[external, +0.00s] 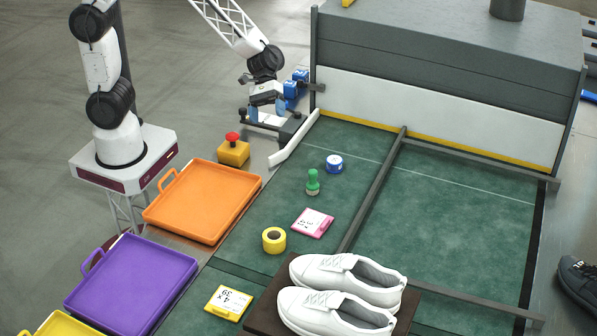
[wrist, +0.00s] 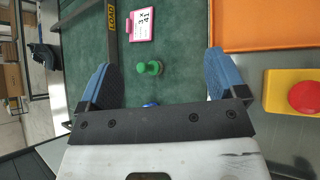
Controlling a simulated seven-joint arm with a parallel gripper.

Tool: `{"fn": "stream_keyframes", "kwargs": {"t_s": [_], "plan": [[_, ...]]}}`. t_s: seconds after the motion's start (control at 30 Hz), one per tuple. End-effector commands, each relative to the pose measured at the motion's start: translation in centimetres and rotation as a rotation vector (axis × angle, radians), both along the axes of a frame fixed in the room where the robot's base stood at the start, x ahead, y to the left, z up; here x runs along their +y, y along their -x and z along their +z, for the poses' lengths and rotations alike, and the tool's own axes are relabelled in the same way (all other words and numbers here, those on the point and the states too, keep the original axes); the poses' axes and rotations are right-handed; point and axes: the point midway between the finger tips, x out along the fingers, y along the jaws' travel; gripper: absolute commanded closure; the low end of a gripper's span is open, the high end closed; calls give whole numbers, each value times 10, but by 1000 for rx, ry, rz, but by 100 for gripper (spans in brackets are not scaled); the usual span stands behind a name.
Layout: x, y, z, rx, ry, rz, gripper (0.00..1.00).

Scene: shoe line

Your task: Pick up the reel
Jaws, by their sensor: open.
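Two round items on the green belt could be the reel, and I cannot tell which: a yellow ring-shaped roll (external: 274,240) with a dark hole, and a small blue-and-white round item (external: 334,163) farther back. In the wrist view, a sliver of blue (wrist: 151,104) shows at my gripper's edge, mostly hidden; the yellow roll is not seen there. My gripper (external: 267,112) is at the belt's far left side, left of and apart from both. In the wrist view its blue fingers (wrist: 158,62) are wide apart with nothing held between them.
A green stamp-like item (external: 313,183) and a pink-edged card (external: 312,222) share the belt. A yellow card (external: 228,302) and white shoes (external: 335,300) are in front. Orange (external: 203,202) and purple (external: 132,284) trays and a red stop button (external: 233,142) line the left. A rail (external: 372,190) divides the belt.

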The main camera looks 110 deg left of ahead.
Motion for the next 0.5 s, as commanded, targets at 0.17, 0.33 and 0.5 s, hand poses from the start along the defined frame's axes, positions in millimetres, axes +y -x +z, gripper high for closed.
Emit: {"fn": "stream_keyframes", "kwargs": {"t_s": [0.17,0.33,0.5], "plan": [[32,-36,-35,55,119,170,10],[65,-65,-71,101,230,335,10],[102,-89,-110,144,337,501,10]]}}
